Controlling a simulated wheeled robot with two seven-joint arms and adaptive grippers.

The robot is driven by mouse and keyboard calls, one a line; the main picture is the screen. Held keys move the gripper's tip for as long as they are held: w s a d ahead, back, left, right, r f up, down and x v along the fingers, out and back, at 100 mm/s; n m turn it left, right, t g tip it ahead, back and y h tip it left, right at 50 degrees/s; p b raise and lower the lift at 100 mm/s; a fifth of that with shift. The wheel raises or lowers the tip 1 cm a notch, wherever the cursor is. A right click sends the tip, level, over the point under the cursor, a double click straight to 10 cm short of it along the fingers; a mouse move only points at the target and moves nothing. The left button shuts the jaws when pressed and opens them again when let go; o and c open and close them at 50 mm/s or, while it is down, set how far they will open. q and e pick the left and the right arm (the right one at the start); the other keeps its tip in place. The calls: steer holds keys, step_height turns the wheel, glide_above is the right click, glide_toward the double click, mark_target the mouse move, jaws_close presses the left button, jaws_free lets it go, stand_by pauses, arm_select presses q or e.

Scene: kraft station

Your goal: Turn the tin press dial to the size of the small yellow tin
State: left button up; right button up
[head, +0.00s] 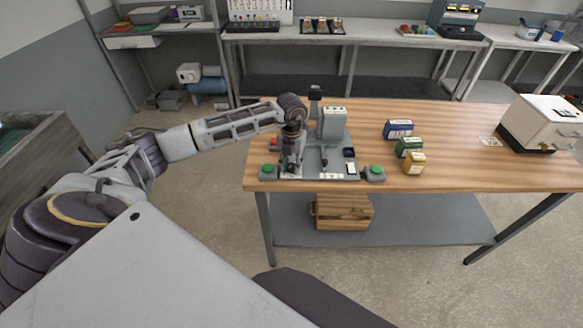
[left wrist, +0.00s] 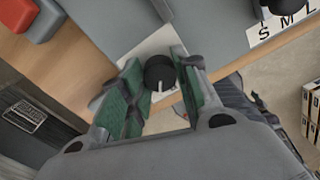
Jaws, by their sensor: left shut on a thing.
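The small yellow tin (head: 414,163) stands at the front of a row on the wooden table, in front of a green tin (head: 409,147) and a blue tin (head: 398,128). The grey tin press (head: 331,124) stands to their left. My left gripper (head: 290,167) is low at the press's front left. In the left wrist view its green-padded fingers (left wrist: 156,64) are shut on a round black dial (left wrist: 160,75) with a white pointer line. The marks around this dial are mostly hidden. My right gripper is out of view.
A plate lettered S, M, L (left wrist: 284,24) lies beside another black part in the left wrist view. Green buttons (head: 269,170) (head: 375,171) flank the press. A white box-shaped machine (head: 540,125) stands at the table's right. The table between is mostly clear.

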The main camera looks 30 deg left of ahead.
arm_select(q)
steer(key=m+b, duration=0.3)
steer(key=m, duration=0.1)
steer(key=shift+m, duration=0.6)
steer(key=shift+r, duration=0.1)
steer(key=o, duration=0.8)
steer(key=shift+c, duration=0.2)
steer(key=shift+o, duration=1.4)
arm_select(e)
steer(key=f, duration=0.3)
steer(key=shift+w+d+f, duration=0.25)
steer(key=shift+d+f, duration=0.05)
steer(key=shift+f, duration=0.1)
